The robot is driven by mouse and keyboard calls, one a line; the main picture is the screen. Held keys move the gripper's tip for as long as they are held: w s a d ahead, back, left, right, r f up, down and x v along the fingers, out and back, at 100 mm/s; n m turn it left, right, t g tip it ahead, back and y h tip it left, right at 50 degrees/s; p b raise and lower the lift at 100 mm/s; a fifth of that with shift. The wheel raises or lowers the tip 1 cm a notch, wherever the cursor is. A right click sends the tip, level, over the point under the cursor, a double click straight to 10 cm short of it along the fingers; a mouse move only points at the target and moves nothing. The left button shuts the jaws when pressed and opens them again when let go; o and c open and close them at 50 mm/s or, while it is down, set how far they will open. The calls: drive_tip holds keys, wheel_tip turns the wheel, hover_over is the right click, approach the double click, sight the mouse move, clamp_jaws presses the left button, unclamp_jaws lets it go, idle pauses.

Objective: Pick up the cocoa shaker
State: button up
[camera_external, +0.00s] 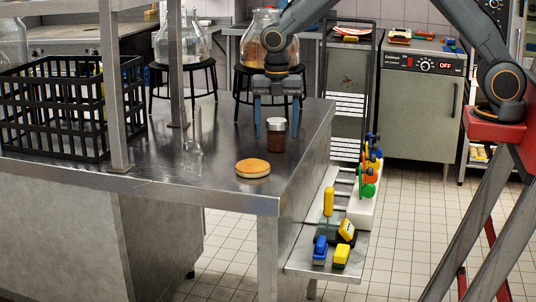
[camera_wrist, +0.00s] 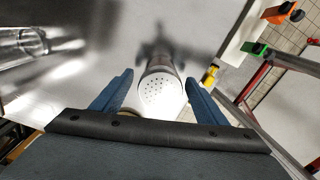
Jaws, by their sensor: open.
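The cocoa shaker (camera_external: 276,140) stands upright on the steel counter (camera_external: 222,190) near its right end. It has a dark brown body and a pale metal lid. In the wrist view its round perforated lid (camera_wrist: 162,90) faces me. My gripper (camera_external: 276,133) points down over it, open, with one blue finger at each side of the shaker. In the wrist view my gripper (camera_wrist: 158,97) shows a gap between each finger and the lid, and the shaker sits between the fingertips or slightly beyond them.
A round golden cake (camera_external: 252,168) lies in front of the shaker. A clear glass (camera_external: 194,136) stands to the left, also in the wrist view (camera_wrist: 32,42). A black crate (camera_external: 60,110) and steel posts stand farther left. A side shelf (camera_external: 330,262) holds coloured items.

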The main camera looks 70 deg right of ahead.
drive_tip(key=shift+f, duration=0.65)
drive_tip(key=c, duration=1.2)
drive_tip(key=shift+c, duration=0.2)
drive_tip(key=shift+r, duration=0.1)
